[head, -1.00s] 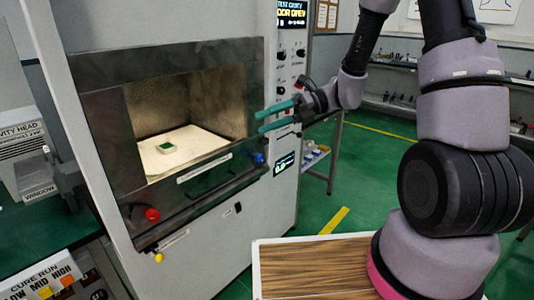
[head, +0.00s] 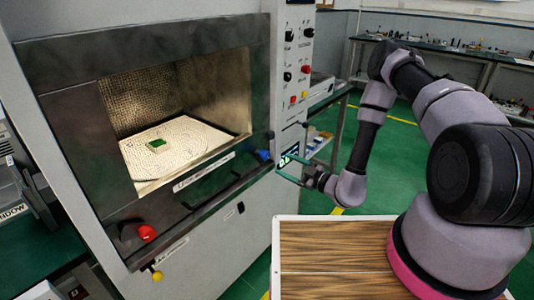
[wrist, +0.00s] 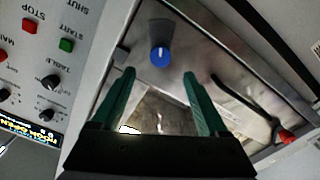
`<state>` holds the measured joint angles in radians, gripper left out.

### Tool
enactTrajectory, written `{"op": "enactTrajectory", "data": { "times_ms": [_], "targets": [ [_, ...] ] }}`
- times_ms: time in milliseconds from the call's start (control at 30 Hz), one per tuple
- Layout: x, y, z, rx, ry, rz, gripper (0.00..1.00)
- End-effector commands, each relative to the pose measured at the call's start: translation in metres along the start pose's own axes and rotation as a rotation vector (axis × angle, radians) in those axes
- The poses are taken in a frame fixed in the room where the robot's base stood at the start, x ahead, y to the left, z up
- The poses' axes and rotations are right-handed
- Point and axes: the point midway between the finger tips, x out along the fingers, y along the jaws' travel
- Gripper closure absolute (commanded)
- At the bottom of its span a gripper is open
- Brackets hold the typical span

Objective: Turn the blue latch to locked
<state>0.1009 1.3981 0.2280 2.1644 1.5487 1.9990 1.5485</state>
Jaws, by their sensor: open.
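The blue latch (head: 263,155) is a knob at the right end of the metal strip below the microwave chamber opening. In the wrist view the blue latch (wrist: 160,55) has a white mark on its face and lies beyond the fingertips, centred between them. My gripper (head: 281,162) has green fingers and is open and empty, just right of the latch in the head view. It also shows open in the wrist view (wrist: 159,73). The gripper does not visibly hold the latch.
A red knob (head: 147,233) and a yellow knob (head: 157,276) are at the lower left of the front. The chamber (head: 180,148) is open, with a small green-topped piece (head: 157,145) inside. A control panel (head: 296,60) stands to the right.

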Motion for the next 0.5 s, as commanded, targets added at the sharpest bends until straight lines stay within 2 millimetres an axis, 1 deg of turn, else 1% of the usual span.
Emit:
{"op": "enactTrajectory", "data": {
  "times_ms": [167,400,500],
  "targets": [
    [0.027,-0.001,-0.003,-0.005,0.006,-0.004,0.23],
    [0.073,-0.001,-0.003,-0.008,0.007,-0.004,0.23],
    [0.087,-0.001,-0.002,-0.008,0.006,-0.004,0.23]
  ]
}}
